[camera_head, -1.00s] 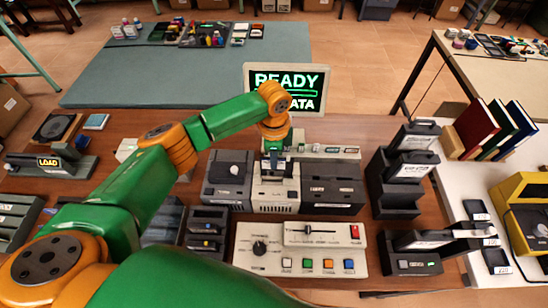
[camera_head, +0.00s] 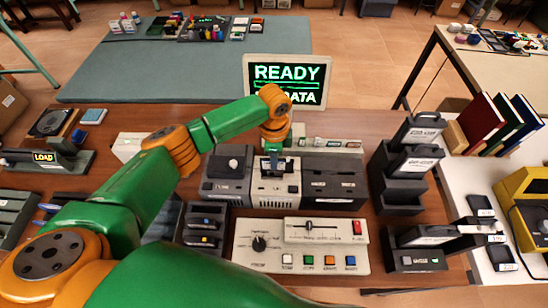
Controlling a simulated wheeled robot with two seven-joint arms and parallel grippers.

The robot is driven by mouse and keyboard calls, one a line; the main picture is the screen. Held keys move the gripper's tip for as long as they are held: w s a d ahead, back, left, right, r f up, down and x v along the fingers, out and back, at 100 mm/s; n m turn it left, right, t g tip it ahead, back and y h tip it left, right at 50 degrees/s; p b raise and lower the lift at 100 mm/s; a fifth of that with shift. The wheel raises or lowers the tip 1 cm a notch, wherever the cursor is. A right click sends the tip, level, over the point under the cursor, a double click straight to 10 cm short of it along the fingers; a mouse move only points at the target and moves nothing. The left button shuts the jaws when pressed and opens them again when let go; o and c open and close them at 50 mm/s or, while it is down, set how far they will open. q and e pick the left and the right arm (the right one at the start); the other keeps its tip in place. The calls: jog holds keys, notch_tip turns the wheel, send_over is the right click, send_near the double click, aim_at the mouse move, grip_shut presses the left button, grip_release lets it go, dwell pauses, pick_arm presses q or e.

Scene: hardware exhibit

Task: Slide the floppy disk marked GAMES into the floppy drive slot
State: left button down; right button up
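My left arm reaches in from the left, and its gripper (camera_head: 273,163) points down over the middle drive unit (camera_head: 275,190), a light grey box with a dark opening on top. The fingers are small and dark here. I cannot tell whether they are apart or closed on a disk. I cannot make out the GAMES label on any disk. The arm hides part of the table behind and left of the drive.
A screen (camera_head: 285,80) reading READY stands behind the drive. Dark units (camera_head: 334,184) flank it. A control panel (camera_head: 300,246) with a knob, slider and coloured buttons lies in front. Black racks (camera_head: 404,185) stand to the right. A LOAD-lit box (camera_head: 45,158) is at left.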

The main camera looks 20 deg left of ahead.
pick_arm(q)
jog(key=shift+f+b, duration=1.05)
jog(key=shift+f, duration=0.8)
jog(key=c, duration=1)
grip_release()
jog(key=shift+r, duration=0.15)
notch_tip(320, 180, up, 6)
jog(key=p, duration=0.5)
jog(key=shift+r+b, duration=0.2)
jog(key=shift+b, duration=0.1)
jog(key=shift+r, duration=0.75)
